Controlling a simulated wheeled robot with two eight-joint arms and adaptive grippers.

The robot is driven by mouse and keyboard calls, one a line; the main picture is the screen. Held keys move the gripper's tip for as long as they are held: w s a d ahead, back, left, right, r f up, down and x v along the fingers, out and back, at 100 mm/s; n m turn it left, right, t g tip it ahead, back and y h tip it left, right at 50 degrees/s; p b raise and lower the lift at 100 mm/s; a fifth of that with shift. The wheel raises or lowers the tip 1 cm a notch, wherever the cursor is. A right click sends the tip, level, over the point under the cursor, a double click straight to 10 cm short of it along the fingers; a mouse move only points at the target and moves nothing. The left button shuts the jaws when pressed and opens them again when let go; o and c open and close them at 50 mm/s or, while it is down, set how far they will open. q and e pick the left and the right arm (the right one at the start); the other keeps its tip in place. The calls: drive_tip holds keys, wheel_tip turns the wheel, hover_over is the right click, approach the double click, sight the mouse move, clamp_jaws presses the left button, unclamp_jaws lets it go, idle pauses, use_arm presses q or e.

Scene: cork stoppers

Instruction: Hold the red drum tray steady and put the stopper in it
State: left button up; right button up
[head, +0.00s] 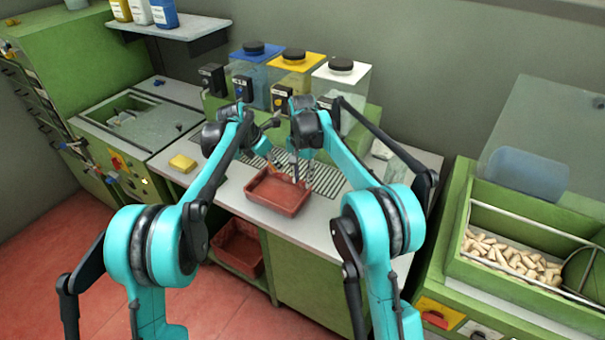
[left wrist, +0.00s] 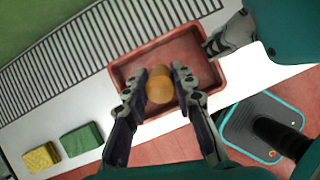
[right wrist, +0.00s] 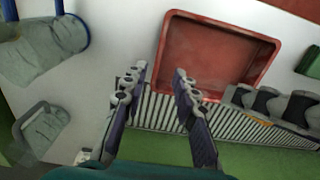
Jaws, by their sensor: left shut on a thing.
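The red tray (head: 276,194) sits on the white counter, by the slotted drain grille. It also shows in the left wrist view (left wrist: 130,67) and the right wrist view (right wrist: 225,50). My left gripper (left wrist: 158,72) is shut on a tan cork stopper (left wrist: 159,88), which appears over the tray; its exact height is unclear. My right gripper (right wrist: 160,72) has its fingers apart at the tray's edge. The tray's rim corner lies close by the fingers; I cannot tell whether they touch it.
A yellow sponge (head: 183,163) and a green block (left wrist: 82,140) lie on the counter. Several dispensers with blue, yellow and white lids (head: 296,60) stand behind. A green bin of corks (head: 510,258) is at the right. Another red tray (head: 238,247) is below.

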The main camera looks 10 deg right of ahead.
sight(302, 199)
wheel_tip(302, 199, down, 10)
drive_tip(key=shift+f, duration=0.15)
idle(0.3)
clamp_jaws()
